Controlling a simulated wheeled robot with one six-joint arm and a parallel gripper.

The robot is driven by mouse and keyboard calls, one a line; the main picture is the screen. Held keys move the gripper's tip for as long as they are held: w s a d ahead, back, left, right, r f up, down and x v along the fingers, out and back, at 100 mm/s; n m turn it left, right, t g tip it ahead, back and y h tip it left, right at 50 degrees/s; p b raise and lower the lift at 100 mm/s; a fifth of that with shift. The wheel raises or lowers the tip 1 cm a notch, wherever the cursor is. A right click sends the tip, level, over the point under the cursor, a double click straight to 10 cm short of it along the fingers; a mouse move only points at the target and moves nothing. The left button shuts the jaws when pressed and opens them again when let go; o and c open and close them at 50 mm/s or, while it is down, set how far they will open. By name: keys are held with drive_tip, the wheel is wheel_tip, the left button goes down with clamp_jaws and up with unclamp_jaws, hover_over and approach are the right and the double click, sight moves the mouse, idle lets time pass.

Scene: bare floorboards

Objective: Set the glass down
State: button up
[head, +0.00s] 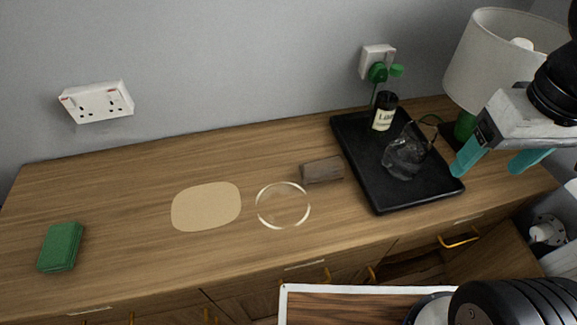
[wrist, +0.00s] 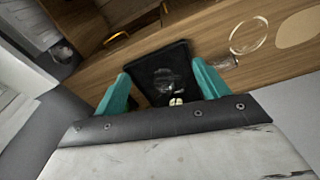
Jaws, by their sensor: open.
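A clear glass (head: 405,155) rests on the black tray (head: 378,202) at the right of the cabinet top; whether it is upright or tilted is hard to tell. It also shows in the wrist view (wrist: 163,80), on the tray (wrist: 178,57) and between my fingers as seen there. My gripper (head: 498,162) has teal fingers, apart and empty, to the right of the glass and above the cabinet top. The fingers also show in the wrist view (wrist: 161,74).
A labelled bottle (head: 383,117) stands at the tray's back, near a lamp (head: 490,60). Left of the tray are a brown block (head: 322,170), a pale ring outline (head: 259,215), a beige patch (head: 205,207) and a green block (head: 60,246). The cabinet top between patch and green block is clear.

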drive_tip(key=w+a+f+n, duration=0.3)
drive_tip(key=w+a+n, duration=0.25)
drive_tip(key=w, duration=0.25)
drive_tip(key=n+g, duration=0.1)
drive_tip(key=n, duration=1.4)
hover_over(318, 165)
drive_tip(key=shift+m, duration=0.25)
drive_tip(key=f, duration=1.5)
drive_tip(key=shift+w+a+f, duration=0.1)
drive_tip(key=shift+a+f, duration=0.05)
drive_tip(key=shift+a, duration=0.05)
drive_tip(key=f, duration=0.8)
drive_tip(key=shift+d, duration=0.2)
drive_tip(key=c, duration=1.3)
